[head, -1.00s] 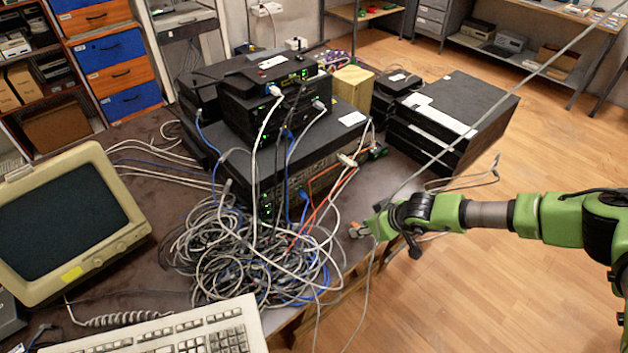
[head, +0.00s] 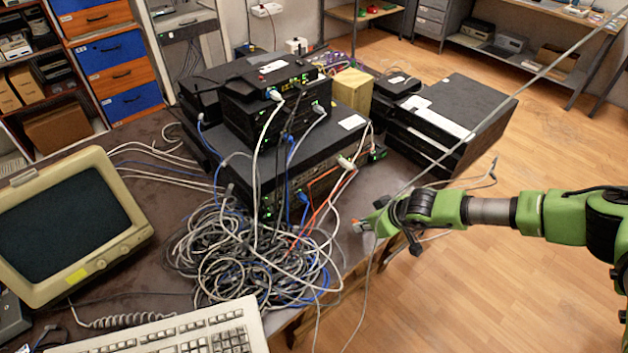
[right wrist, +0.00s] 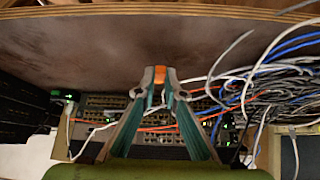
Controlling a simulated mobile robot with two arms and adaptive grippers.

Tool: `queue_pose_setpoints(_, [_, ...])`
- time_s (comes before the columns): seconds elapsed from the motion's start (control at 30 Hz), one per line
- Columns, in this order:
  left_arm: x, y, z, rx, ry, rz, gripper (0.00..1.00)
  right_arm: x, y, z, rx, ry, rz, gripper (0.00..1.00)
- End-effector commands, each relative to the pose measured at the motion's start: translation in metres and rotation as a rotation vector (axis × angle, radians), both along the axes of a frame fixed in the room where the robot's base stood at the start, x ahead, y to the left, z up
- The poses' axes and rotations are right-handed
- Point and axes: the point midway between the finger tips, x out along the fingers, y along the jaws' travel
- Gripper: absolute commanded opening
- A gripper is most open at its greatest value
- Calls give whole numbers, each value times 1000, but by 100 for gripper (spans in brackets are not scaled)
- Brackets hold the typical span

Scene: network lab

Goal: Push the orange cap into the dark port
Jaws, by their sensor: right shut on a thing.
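My right gripper (head: 369,223) is over the table's right edge, in front of the equipment stack. It also shows in the right wrist view (right wrist: 160,78), its two fingers closed on the orange cap (right wrist: 160,74). The cap is a small orange block held between the fingertips. In the head view the fingertips are small and the cap is hard to make out. The large black rack unit (head: 268,170) has rows of ports on its front, facing the gripper. I cannot tell which opening is the dark port. The cap looks apart from the panel. My left gripper is not in view.
A tangle of grey, white and blue cables (head: 250,258) lies before the stack. Orange and white cables cross the port panel. A monitor (head: 65,225) and keyboard (head: 180,335) are at the left. More black units (head: 450,120) stand at the right. Floor is open beyond the table.

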Motion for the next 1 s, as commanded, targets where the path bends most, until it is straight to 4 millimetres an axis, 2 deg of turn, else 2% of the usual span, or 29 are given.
queue_pose_setpoints(0.43, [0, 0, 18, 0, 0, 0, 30, 0, 0, 25, 0, 0, 0, 0])
queue_pose_setpoints(0.73, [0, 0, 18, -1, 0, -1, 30, 0, 0, 26, 0, 0, 0, 0])
queue_pose_setpoints(0.77, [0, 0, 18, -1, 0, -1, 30, 0, 0, 26, 0, 0, 0, 7])
queue_pose_setpoints(0.8, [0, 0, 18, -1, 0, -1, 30, 0, 0, 26, 0, 0, 0, 0])
queue_pose_setpoints(1.0, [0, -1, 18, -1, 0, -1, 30, 0, 0, 26, 0, 0, 0, 0])
